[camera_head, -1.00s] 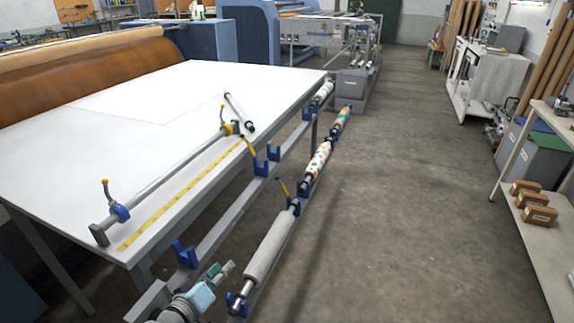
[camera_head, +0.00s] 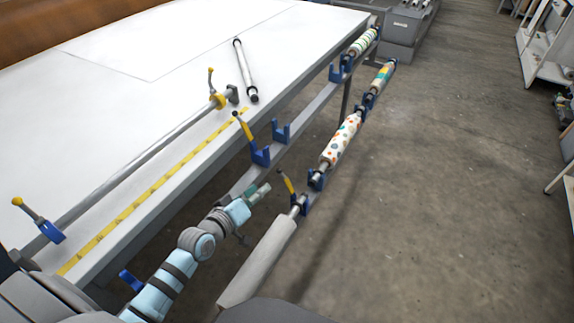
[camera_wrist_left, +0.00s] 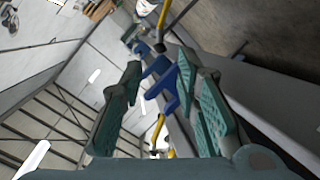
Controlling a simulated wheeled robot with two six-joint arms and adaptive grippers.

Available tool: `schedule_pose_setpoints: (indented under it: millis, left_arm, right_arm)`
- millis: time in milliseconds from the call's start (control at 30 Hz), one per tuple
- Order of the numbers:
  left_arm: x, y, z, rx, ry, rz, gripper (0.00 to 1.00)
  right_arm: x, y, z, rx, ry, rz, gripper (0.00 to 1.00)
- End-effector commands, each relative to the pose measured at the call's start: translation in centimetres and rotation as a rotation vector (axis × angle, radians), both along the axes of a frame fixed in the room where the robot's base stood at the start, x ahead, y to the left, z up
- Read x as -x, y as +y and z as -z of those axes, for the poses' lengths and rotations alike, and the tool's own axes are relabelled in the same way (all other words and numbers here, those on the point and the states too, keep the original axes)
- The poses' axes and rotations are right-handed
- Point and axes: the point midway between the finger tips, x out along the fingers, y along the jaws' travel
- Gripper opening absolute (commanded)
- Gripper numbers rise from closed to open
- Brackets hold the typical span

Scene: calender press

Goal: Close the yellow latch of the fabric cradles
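My left gripper (camera_head: 261,190) is teal and grey. It sits low beside the table's front rail, near the blue fabric cradle (camera_head: 261,154) with a raised yellow latch (camera_head: 245,130). A lower cradle (camera_head: 303,205) also has a raised yellow latch (camera_head: 287,184) and bears one end of a grey roll (camera_head: 260,262). In the left wrist view my left gripper (camera_wrist_left: 158,70) is open. A blue cradle (camera_wrist_left: 165,85) shows beyond its fingers, with a yellow latch (camera_wrist_left: 157,131) and another yellow handle (camera_wrist_left: 165,14). Contact cannot be told. My right gripper is out of view.
A bar with yellow and blue fittings (camera_head: 140,155) and a yellow measuring strip (camera_head: 150,190) lie on the white table (camera_head: 120,115). A loose rod (camera_head: 244,70) lies behind. Patterned rolls (camera_head: 341,140) rest in further cradles. The floor (camera_head: 450,190) to the right is clear.

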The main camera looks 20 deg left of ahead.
Motion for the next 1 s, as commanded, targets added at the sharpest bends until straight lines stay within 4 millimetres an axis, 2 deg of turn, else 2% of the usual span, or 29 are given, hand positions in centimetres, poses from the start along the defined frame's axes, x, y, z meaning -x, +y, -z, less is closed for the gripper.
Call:
schedule_pose_setpoints:
  millis: [233,400,500,700,933,1000]
  left_arm:
    - [-5.7,-0.6,2.3,0.003,-0.002,-0.008,0.29]
    - [-9.7,-1.2,3.4,0.003,0.000,-0.006,0.29]
    - [-11.3,-1.4,3.9,0.002,0.000,-0.005,0.29]
    - [-12.7,-1.7,4.0,0.000,0.001,-0.003,0.29]
    - [-12.8,-1.7,3.9,0.000,0.002,-0.002,0.29]
    - [-12.7,-1.8,3.9,0.000,0.002,-0.002,0.18]
  right_arm:
    - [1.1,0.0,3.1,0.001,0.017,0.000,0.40]
    - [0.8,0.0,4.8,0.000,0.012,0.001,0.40]
    - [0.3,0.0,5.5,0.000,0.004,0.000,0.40]
    - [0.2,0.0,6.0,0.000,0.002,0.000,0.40]
    - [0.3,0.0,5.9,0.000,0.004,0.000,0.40]
    - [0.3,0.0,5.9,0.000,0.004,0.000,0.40]
